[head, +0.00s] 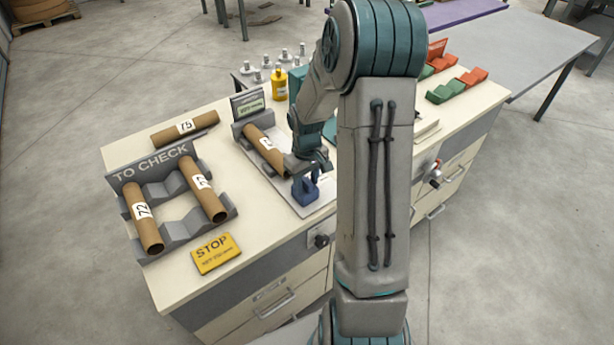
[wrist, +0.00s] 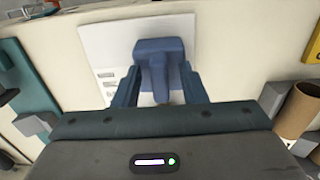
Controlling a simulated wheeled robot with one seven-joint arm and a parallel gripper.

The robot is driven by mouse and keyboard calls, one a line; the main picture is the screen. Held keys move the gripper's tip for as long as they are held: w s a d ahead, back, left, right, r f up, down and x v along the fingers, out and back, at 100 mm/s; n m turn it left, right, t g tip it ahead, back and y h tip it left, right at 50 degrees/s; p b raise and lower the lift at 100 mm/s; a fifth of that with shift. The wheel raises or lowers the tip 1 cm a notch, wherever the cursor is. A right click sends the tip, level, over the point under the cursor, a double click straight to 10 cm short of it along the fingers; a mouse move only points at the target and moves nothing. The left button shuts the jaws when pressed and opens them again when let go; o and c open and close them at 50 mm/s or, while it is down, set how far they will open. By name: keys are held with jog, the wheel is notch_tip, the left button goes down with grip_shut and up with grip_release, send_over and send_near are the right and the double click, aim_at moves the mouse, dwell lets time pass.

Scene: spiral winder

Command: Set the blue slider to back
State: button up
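The blue slider (head: 304,191) sits on a pale plate (head: 318,208) near the table's front edge, in front of the cradle with a cardboard tube. In the wrist view the slider (wrist: 158,62) has a wide block and a narrower upright handle. My gripper (head: 309,172) points down right over it. In the wrist view the dark blue fingers of my gripper (wrist: 159,88) stand on both sides of the handle, with a gap visible on each side. The gripper looks open around the handle. The fingertips' depth is hard to tell.
A tube in a cradle (head: 265,150) with a small display (head: 248,103) stands behind the slider. Left are the TO CHECK rack (head: 187,227) with two tubes, a loose tube (head: 185,130) and a yellow STOP sign (head: 216,253). A yellow bottle (head: 279,83) stands behind.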

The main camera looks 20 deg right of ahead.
aim_at(306, 181)
notch_tip(306, 181, up, 14)
jog(key=b, duration=0.1)
dwell(0.4)
jog(key=shift+f, duration=0.1)
